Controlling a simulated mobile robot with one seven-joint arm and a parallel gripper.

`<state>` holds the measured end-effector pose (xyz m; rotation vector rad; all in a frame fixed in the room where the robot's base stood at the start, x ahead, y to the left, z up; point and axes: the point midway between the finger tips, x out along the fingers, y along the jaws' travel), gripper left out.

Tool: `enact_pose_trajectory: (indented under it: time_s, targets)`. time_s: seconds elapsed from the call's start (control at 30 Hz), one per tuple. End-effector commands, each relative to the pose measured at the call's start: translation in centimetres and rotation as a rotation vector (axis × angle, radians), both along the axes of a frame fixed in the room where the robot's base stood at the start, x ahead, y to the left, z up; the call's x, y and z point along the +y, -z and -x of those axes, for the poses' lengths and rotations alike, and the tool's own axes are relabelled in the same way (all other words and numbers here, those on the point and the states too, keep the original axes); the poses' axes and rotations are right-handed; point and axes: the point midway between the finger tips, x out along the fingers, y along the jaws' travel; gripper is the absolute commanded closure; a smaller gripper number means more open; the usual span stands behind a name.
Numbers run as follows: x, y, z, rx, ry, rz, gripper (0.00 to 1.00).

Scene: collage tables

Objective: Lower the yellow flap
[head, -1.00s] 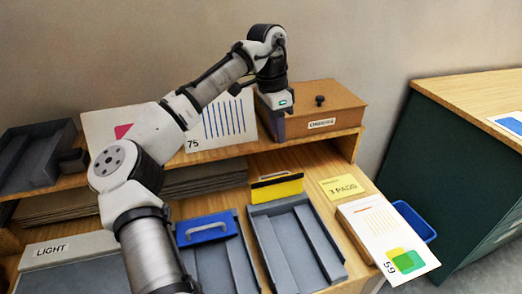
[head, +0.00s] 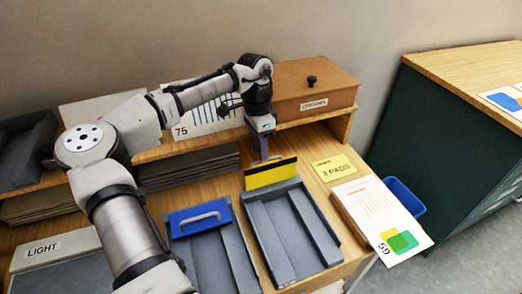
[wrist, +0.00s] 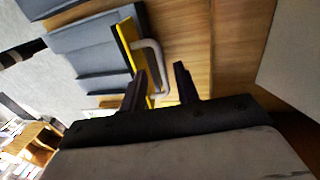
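The yellow flap (head: 270,175) stands raised at the back end of a grey tray (head: 305,264), with a dark band along its top edge. In the wrist view the flap (wrist: 126,42) shows nearly edge-on, with a grey bar handle (wrist: 157,52) on its far side from the tray. My gripper (head: 262,156) points down just behind the flap. In the wrist view its two dark fingers (wrist: 160,68) are apart, with part of the handle showing between them. I cannot tell whether they touch it.
A blue flap (head: 200,217) with a grey handle lies lowered on the neighbouring tray. The shelf behind carries a brown box (head: 305,90) and a card marked 75 (head: 205,121). A booklet (head: 377,216) and a blue bin (head: 404,195) are to the right.

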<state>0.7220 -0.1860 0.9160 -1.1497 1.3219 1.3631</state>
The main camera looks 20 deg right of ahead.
Motion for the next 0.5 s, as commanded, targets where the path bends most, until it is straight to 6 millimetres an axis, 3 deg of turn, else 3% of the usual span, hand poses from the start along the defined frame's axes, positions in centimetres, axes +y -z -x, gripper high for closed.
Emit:
enact_pose_trajectory:
  time_s: [0.2,0.5]
  targets:
    - [0.0,1.9,0.3,-0.001,0.000,0.000,0.69]
    - [0.0,2.1,0.4,-0.001,0.000,0.001,0.69]
